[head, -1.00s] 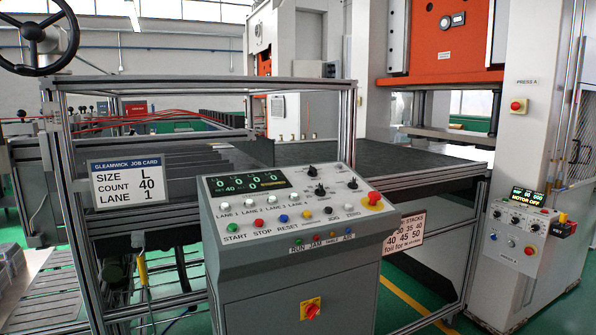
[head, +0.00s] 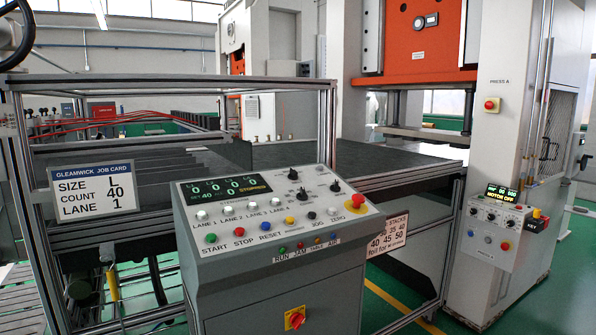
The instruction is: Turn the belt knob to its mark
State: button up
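The console (head: 275,260) stands in the middle of the head view with a sloping light panel. Several black knobs sit on the panel's upper right: an upper knob (head: 293,175), a lower knob (head: 302,195) and a right knob (head: 336,186). Their labels and marks are too small to read, so I cannot tell which is the belt knob or where it points. My gripper is not in view.
A red mushroom button (head: 355,201) sits at the panel's right corner. A display (head: 230,188) and coloured buttons fill its left. A metal frame (head: 329,110) rises behind. The job card (head: 92,188) hangs left. Green floor shows right of the console.

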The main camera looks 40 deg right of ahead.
aim_at(293, 175)
jog(key=i, duration=0.85)
jog(key=u, duration=0.1)
